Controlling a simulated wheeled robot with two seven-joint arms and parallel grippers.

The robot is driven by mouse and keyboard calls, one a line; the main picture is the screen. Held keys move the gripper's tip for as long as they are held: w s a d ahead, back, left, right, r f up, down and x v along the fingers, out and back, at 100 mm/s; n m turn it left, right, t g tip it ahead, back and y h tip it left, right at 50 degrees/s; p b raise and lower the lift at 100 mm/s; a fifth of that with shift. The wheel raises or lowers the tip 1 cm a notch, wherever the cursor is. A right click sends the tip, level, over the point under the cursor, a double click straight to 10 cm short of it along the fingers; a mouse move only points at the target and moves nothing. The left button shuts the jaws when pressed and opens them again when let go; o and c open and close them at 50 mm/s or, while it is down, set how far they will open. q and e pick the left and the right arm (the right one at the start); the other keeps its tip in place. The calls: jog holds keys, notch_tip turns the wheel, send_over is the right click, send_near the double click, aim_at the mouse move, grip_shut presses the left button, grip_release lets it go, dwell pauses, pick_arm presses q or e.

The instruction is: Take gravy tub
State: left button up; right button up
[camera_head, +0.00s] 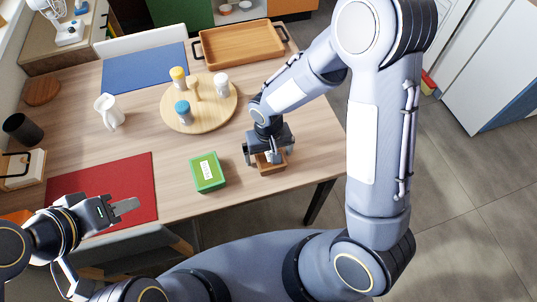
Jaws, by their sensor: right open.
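A small brown tub (272,168) with a pale label stands near the table's front edge, right of the middle. A green tub (207,174) with a white label stands to its left. The label text is too small to read, so I cannot confirm which one is gravy. My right gripper (268,154) points down over the brown tub with its fingers open to either side of it. It hides part of the tub's top, and I cannot tell if it touches. My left gripper (126,207) is over the red mat, away from both tubs; its jaw opening is unclear.
A round wooden board (219,117) with several small shakers lies behind the tubs. A wooden tray (243,45), blue mat (146,68), white jug (109,111) and dark cup (22,129) are farther off. The red mat (90,180) lies front left.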

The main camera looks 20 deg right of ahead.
jog(key=c, duration=1.2)
jog(key=shift+o, duration=0.2)
